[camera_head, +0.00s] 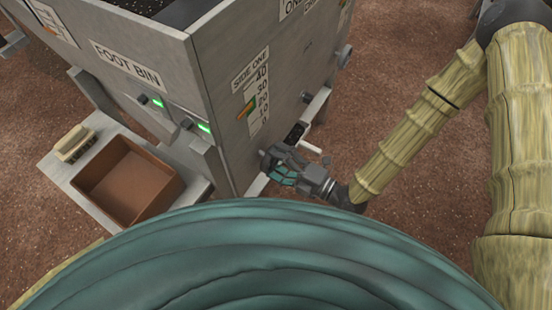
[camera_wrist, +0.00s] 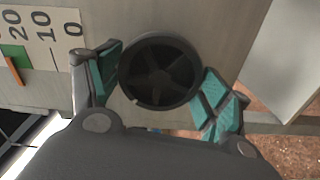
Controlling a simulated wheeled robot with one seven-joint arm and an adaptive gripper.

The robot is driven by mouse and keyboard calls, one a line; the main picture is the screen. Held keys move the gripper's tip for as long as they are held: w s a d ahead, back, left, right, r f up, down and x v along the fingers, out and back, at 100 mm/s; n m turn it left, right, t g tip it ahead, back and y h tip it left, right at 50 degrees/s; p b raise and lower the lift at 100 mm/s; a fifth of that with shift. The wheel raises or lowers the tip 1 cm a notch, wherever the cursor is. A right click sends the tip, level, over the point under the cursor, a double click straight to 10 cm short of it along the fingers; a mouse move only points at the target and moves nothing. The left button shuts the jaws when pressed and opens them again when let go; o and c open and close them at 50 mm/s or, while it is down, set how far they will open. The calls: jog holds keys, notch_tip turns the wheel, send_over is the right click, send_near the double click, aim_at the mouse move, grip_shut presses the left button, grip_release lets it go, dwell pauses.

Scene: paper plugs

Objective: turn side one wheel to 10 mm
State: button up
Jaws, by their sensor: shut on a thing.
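The side one wheel (camera_wrist: 160,70) is a dark round wheel with several spokes on the grey side panel, seen face-on in the wrist view. My gripper (camera_wrist: 158,82) is shut on it, one teal-padded finger against the left of the rim and one against the right. In the head view my gripper (camera_head: 276,168) is at the lower part of the side one panel and mostly hides the wheel. The side one scale (camera_head: 261,98) has a green and orange pointer (camera_head: 246,108). In the wrist view the pointer (camera_wrist: 14,60) stands near the 20 mark.
The grey machine has a foot bin label (camera_head: 127,62) and two green lights on the left face. A brown bin (camera_head: 128,180) and a brush (camera_head: 74,143) sit on a ledge there. A white-handled crank (camera_head: 308,146) is close behind my gripper. Brown floor is open at the right.

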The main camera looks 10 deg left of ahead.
jog(key=m, duration=1.8)
jog(key=m+b, duration=0.1)
jog(key=m, duration=0.6)
dwell(0.5)
jog(key=o, duration=1)
jog(key=shift+d, duration=0.15)
